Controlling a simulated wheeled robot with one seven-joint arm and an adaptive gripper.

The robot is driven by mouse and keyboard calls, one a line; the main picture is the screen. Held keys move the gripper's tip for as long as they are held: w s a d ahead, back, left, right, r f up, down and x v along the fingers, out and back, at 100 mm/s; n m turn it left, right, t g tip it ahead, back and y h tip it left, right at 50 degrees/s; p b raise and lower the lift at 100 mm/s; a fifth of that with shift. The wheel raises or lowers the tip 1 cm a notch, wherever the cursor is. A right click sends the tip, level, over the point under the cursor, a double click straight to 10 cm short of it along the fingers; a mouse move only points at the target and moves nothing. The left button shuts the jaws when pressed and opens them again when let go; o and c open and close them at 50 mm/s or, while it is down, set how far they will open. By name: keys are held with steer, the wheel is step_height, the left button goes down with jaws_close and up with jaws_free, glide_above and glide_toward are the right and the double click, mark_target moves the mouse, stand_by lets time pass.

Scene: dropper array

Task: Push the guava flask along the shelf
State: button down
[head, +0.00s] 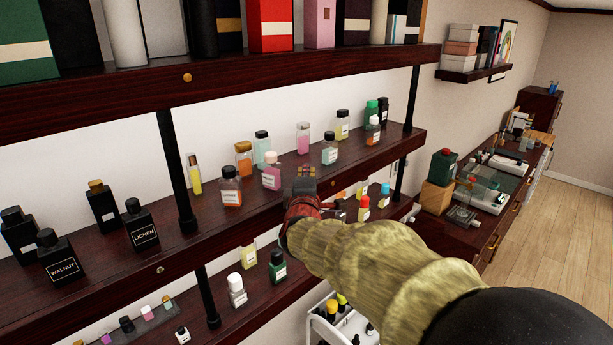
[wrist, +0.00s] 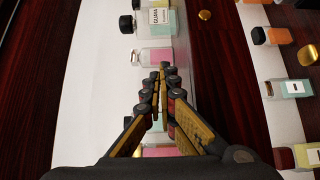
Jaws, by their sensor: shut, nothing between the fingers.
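The guava flask (wrist: 160,20) shows at the top of the wrist view, its white label reading GUAVA, with teal liquid and a dark cap. In the head view it appears to be the teal flask with a black cap (head: 330,150), standing upright near the front of the middle shelf (head: 385,148). My gripper (head: 305,172) is shut and empty at that shelf's front, left of and nearer than the guava flask. In the wrist view the closed fingertips (wrist: 161,76) point toward it, with a visible gap. My fingers partly hide a pink flask at the bottom of the wrist view.
A pink flask (head: 303,138) stands behind and left of the guava flask. A white-capped pink flask (head: 271,170) is just left of my gripper. An orange flask (head: 373,130) and a green bottle (head: 371,112) stand to the right. A black post (head: 412,95) is near the shelf's right end.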

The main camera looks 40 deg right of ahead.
mark_target(343, 160)
steer(key=x, duration=0.3)
steer(key=shift+w+d+r, duration=0.1)
steer(key=shift+d+r, duration=0.05)
steer(key=d, duration=0.3)
steer(key=shift+w+d+p, duration=0.2)
steer(key=shift+w+p, duration=0.05)
steer(key=shift+p, duration=0.05)
steer(key=shift+d, duration=0.3)
steer(key=d+b, duration=0.2)
steer(key=d, duration=0.1)
steer(key=d+b, duration=0.2)
steer(key=d, duration=0.2)
steer(key=w+d+b, duration=0.1)
steer(key=d, duration=0.2)
steer(key=shift+d+f+b, duration=0.25)
steer(key=shift+d+b, duration=0.15)
steer(key=shift+d+r, duration=0.2)
steer(key=shift+d, duration=0.4)
steer(key=shift+a+b, duration=0.1)
steer(key=shift+b, duration=0.2)
